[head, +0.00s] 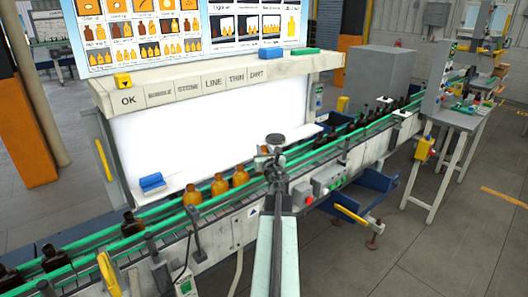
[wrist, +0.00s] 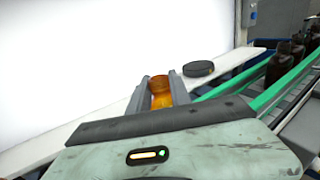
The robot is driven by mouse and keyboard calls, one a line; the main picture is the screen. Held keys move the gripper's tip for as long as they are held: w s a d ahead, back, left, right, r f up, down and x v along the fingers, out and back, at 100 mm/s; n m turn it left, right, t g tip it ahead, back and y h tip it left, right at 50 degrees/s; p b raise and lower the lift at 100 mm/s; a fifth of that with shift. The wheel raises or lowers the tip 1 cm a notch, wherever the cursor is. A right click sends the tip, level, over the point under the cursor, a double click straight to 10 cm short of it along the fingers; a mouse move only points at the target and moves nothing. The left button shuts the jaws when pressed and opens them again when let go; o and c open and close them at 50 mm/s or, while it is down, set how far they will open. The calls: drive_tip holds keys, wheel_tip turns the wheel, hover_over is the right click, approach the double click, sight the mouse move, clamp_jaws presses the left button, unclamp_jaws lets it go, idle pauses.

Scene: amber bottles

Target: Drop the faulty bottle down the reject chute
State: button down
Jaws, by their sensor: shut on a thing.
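My gripper (wrist: 160,88) is shut on an amber bottle (wrist: 159,99), its orange glass showing between the two grey fingers in the wrist view. A dark round piece (wrist: 198,68) lies on the white ledge (wrist: 228,61), just right of and beyond the bottle in the wrist view. I cannot tell whether it is the reject chute's mouth or a lid. Any fault on the bottle is too small to see.
Three amber bottles (head: 220,185) stand on the conveyor (head: 165,232) between green rails, left of my arm. Darker bottles (head: 132,222) stand farther left, and several more (head: 385,105) stand at right. A bright panel (head: 215,128) rises behind. A blue bin (head: 378,183) sits below the conveyor.

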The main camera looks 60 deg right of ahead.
wheel_tip(320, 180, up, 6)
drive_tip(key=p, duration=0.4)
drive_tip(key=shift+r+p, duration=0.25)
drive_tip(key=shift+p, duration=0.15)
drive_tip(key=shift+f, duration=0.15)
